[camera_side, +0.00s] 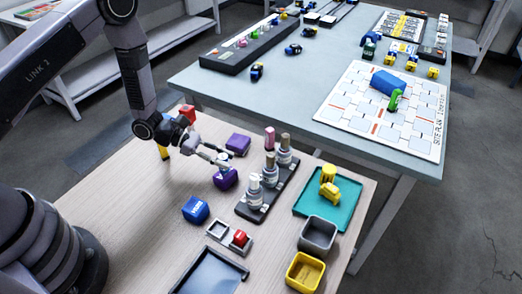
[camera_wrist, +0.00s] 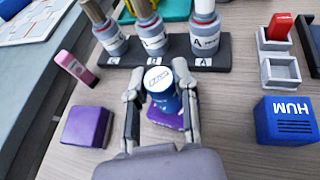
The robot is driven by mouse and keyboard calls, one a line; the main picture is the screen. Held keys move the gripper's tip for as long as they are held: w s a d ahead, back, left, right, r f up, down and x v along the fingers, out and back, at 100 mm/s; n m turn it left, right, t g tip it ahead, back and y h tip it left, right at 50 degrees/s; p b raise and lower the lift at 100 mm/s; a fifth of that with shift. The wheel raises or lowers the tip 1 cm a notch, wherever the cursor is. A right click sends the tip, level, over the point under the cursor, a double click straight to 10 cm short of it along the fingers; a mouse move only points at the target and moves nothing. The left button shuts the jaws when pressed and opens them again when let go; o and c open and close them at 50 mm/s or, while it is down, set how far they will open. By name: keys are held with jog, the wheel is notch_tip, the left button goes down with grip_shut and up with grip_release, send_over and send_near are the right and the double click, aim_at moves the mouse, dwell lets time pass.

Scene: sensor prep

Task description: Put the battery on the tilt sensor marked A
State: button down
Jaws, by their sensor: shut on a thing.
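My gripper (camera_wrist: 162,88) is shut on a blue cylinder with a white printed top (camera_wrist: 159,80), which looks like the battery. The cylinder is upright, directly over a purple cube (camera_wrist: 167,119) that it partly hides; I cannot tell whether they touch. This cube shows below my gripper (camera_side: 221,160) in the side view (camera_side: 224,180). A second purple cube (camera_wrist: 87,127) stands apart to the left in the wrist view, and it shows behind my gripper in the side view (camera_side: 238,144). No letter is readable on either purple cube, so I cannot tell which is marked A.
A dark rack (camera_wrist: 222,65) with letters C, B and A holds three bottles close beyond my gripper. A blue HUM cube (camera_wrist: 287,122), a pink piece (camera_wrist: 75,67) and a two-pocket holder (camera_wrist: 281,72) stand nearby. A teal tray (camera_side: 346,190) and bins (camera_side: 305,272) lie right.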

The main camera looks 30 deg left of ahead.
jog(key=shift+f, duration=0.4)
jog(key=shift+f, duration=0.1)
jog(key=c, duration=0.9)
grip_release()
